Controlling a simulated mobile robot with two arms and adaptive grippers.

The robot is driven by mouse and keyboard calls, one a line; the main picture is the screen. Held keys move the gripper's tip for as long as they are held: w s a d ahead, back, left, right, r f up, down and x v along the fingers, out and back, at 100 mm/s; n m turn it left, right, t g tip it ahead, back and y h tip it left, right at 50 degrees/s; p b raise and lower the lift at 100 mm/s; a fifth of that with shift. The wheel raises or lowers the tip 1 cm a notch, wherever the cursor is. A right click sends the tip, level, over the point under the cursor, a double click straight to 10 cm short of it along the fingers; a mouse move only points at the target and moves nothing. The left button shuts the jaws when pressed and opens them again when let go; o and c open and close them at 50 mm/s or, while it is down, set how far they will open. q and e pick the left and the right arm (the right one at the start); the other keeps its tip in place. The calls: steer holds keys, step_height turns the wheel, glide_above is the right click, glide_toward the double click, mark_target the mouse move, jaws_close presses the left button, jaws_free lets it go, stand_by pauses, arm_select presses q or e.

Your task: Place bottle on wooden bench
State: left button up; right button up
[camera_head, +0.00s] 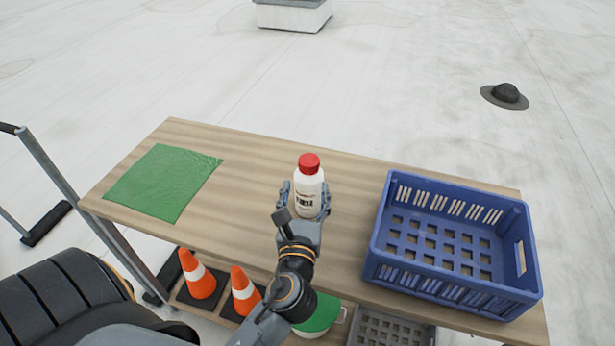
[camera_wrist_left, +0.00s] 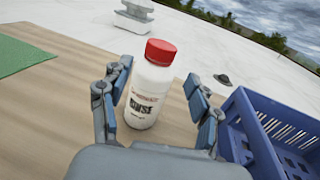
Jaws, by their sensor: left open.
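A white bottle (camera_head: 308,188) with a red cap stands upright on the wooden bench (camera_head: 250,165), near its middle. My left gripper (camera_head: 308,195) reaches in from the front, with a finger on each side of the bottle. In the left wrist view the bottle (camera_wrist_left: 148,90) stands between the open fingers of my left gripper (camera_wrist_left: 155,100). Gaps show on both sides, wider on the right. The bottle's base seems to rest on the bench top. My right gripper is in neither view.
A blue crate (camera_head: 455,281) stands on the bench at the right, empty. A green cloth (camera_head: 164,182) lies at the left end. Orange cones (camera_head: 196,275) and a green-lidded bucket (camera_head: 318,317) are below the bench. Bare bench lies between cloth and bottle.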

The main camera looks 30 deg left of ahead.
arm_select(q)
steer(key=v, duration=0.3)
steer(key=shift+s+d, duration=0.15)
steer(key=shift+s, duration=0.15)
stand_by(0.3)
